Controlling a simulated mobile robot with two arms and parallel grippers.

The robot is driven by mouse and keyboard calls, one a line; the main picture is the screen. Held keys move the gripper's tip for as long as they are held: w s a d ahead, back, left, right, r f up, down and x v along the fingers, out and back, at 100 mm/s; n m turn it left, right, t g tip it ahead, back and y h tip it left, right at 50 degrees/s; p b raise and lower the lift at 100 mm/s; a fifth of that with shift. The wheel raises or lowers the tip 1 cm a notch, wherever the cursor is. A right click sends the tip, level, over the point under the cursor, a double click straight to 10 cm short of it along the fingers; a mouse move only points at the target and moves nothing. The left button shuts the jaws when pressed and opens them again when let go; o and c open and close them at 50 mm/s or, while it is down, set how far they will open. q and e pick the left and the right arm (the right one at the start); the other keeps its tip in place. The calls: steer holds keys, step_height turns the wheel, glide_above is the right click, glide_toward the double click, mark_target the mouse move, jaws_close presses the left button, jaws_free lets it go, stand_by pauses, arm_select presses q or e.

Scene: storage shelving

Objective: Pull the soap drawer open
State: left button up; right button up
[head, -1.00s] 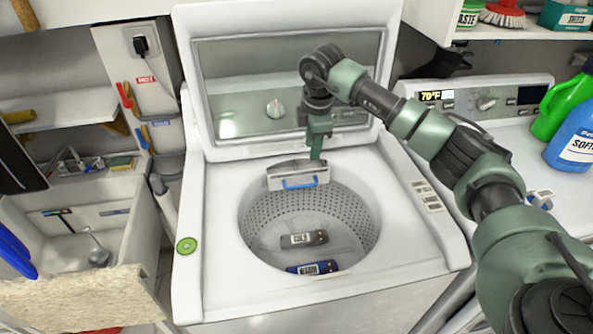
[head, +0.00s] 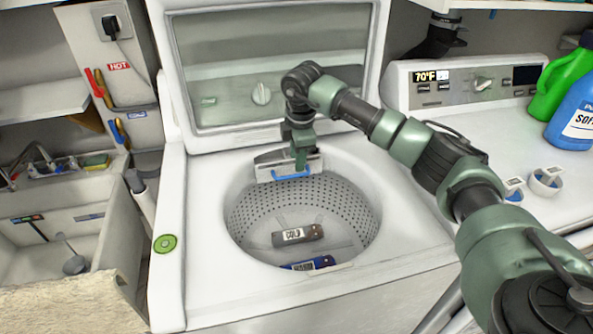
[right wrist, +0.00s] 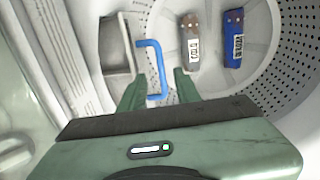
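The soap drawer (head: 272,160) is a pale grey box with a blue handle (head: 291,176), at the back rim of the open washer's tub. My right gripper (head: 301,162) is at the drawer front, over the handle. In the right wrist view, the drawer (right wrist: 116,48) and its blue handle (right wrist: 158,66) lie ahead of the fingers. The right gripper (right wrist: 157,86) is open there, its fingers apart with the near end of the handle between them. I cannot tell whether they touch it. My left gripper is not in view.
The washer's lid (head: 270,65) stands raised behind. Inside the tub (head: 240,215) lie a grey item (head: 297,235) and a blue item (head: 318,263). A sink (head: 60,255) is at left. Green and blue bottles (head: 575,112) stand at right.

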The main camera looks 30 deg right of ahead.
mark_target(296, 175)
steer(key=shift+w+d+f+p, duration=0.1)
steer(key=shift+w+f+p, duration=0.15)
steer(key=shift+f, duration=1.1)
steer(key=shift+w+d+f+p, duration=0.1)
steer(key=shift+w+f, duration=0.15)
steer(key=shift+f, duration=1.1)
jaws_close()
steer(key=shift+r, duration=0.1)
